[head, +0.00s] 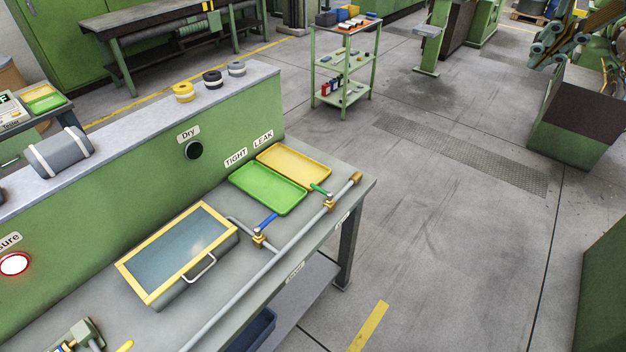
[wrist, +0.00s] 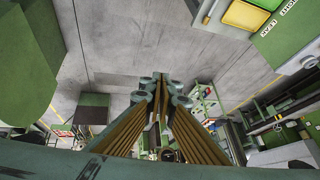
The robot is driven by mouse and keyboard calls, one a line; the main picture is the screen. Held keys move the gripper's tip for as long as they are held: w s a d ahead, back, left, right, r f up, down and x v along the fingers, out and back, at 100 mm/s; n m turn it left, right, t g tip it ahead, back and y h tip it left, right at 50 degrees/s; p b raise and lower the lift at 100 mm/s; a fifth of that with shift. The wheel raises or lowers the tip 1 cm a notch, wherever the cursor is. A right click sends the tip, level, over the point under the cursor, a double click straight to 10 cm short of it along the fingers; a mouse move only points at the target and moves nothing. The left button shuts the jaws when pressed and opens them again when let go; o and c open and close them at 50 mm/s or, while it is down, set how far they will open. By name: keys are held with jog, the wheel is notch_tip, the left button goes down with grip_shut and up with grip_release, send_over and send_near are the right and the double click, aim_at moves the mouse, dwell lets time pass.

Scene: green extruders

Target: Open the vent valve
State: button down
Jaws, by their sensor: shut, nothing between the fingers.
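A pipe (head: 285,248) runs along the front of the workbench and carries two small brass valves. One valve has a blue lever (head: 268,221) and sits beside the framed glass-lidded box. The other has a green lever (head: 320,189) and sits nearer the pipe's brass end. The small labels on the bench's front edge are too small to read, so I cannot tell which valve is the vent valve. My gripper (wrist: 159,85) is shut and empty in the wrist view. It is away from both valves, over open floor; neither lever shows in the wrist view.
A green tray (head: 268,188) marked TIGHT and a yellow tray (head: 294,165) marked LEAK lie behind the valves. The glass-lidded box (head: 180,254) has a raised handle. A red lamp (head: 14,264) glows at left. A tool trolley (head: 343,65) stands behind; the floor right of the bench is clear.

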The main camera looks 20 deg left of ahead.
aim_at(317, 188)
jog(key=w+a+r+p, duration=0.2)
jog(key=w+a+p, duration=0.1)
jog(key=w, duration=0.5)
jog(key=w+a+f+n, duration=0.2)
jog(key=w+a+f, duration=0.1)
jog(key=a+f, duration=0.3)
jog(key=s+a+f+n+h+b, duration=0.1)
jog(key=a+f+n, duration=0.4)
jog(key=a+f, duration=0.7)
jog(key=s+a+f+n+h+b, duration=0.1)
jog(key=s+a+f+n+b, duration=0.3)
jog(key=a+f, duration=0.8)
jog(key=s+a+f+n+b, duration=0.3)
jog(key=s+a+f+n, duration=0.1)
jog(key=a+f, duration=0.8)
jog(key=shift+s+f+n+g+h, duration=0.2)
jog(key=shift+n+g+h, duration=0.15)
jog(key=shift+n, duration=0.55)
jog(key=shift+w+d+f, duration=0.15)
jog(key=shift+b+x, duration=0.65)
jog(key=shift+x, duration=6.15)
